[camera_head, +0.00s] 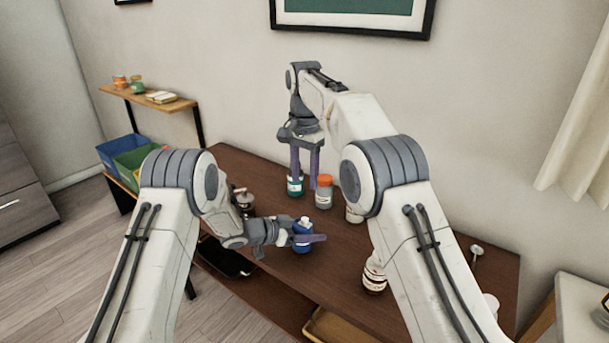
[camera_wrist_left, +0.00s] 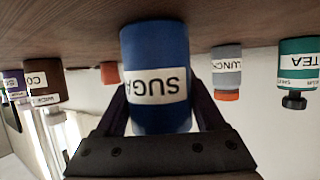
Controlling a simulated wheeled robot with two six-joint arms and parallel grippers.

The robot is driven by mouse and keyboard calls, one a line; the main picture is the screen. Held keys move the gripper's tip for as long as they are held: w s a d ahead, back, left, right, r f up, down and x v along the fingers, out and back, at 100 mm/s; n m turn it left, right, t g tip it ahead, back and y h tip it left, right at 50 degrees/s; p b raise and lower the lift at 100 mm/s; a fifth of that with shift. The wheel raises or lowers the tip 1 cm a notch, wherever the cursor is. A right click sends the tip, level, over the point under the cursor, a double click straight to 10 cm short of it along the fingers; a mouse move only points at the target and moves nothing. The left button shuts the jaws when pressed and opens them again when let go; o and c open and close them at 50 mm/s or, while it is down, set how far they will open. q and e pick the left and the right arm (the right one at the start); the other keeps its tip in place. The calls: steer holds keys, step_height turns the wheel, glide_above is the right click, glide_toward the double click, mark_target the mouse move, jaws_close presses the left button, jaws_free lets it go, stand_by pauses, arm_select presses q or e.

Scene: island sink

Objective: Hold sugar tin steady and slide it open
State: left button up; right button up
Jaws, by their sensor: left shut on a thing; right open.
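The sugar tin (camera_head: 301,246) is blue with a pale top and stands upright on the brown table. In the left wrist view, which is upside down, the tin (camera_wrist_left: 160,55) shows a white "SUGA" label. My left gripper (camera_head: 308,240) is shut around its body, one finger on each side; the fingers also show in the left wrist view (camera_wrist_left: 160,118). My right gripper (camera_head: 304,178) is open and points down behind the sugar tin, near the teal tin and the orange-lidded jar, apart from the sugar tin.
A teal "TEA" tin (camera_head: 294,188) and a grey orange-lidded jar (camera_head: 324,194) stand at the back. A pale jar (camera_head: 354,214) is partly behind my right arm. Bare table lies right of the sugar tin.

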stand_by(0.3)
arm_select(q)
steer(key=o, duration=1.5)
steer(key=shift+c, duration=0.2)
steer(key=shift+a, duration=0.1)
